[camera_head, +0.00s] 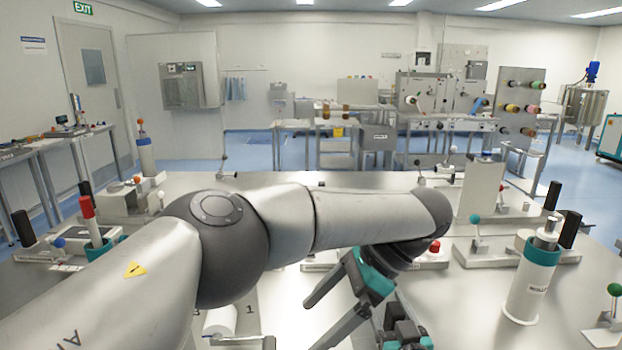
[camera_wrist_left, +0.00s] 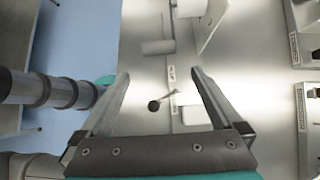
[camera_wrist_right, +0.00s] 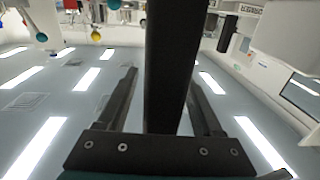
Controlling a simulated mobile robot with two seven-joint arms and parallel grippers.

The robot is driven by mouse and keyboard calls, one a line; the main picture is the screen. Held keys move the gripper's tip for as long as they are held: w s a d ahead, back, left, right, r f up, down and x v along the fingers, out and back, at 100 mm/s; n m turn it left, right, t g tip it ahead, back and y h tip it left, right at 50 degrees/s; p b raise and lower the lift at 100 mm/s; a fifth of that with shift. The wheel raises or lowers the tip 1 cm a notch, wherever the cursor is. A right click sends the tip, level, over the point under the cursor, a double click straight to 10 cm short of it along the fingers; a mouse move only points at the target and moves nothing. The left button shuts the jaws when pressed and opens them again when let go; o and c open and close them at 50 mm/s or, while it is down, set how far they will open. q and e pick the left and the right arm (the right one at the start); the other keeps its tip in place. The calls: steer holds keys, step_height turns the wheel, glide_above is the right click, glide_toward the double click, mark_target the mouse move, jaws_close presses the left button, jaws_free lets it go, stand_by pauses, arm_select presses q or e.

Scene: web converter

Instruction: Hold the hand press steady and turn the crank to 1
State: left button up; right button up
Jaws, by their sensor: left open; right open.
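My left arm crosses the head view from the left and hides much of the bench. Its gripper (camera_head: 312,326) is open and points down-left, with nothing between its fingers. In the left wrist view, a small crank with a black ball knob (camera_wrist_left: 155,106) lies beyond and between the open fingertips (camera_wrist_left: 160,72). In the head view, the marks 3 and 1 show on a pale plate (camera_head: 249,309) beside a white roll (camera_head: 220,320). My right gripper (camera_wrist_right: 161,72) is open; a thick black bar (camera_wrist_right: 170,60) runs between its fingers, contact unclear. I cannot tell which part is the hand press.
A white and teal cylinder (camera_head: 532,280) stands at right, near a green-knobbed lever (camera_head: 614,290). A red-handled tool (camera_head: 88,210) and a blue-knobbed lever (camera_head: 59,243) are at left. The bench's far middle is fairly clear.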

steer(key=s+d, duration=0.1)
steer(key=s, duration=1)
steer(key=shift+s, duration=0.35)
steer(key=shift+d, duration=0.1)
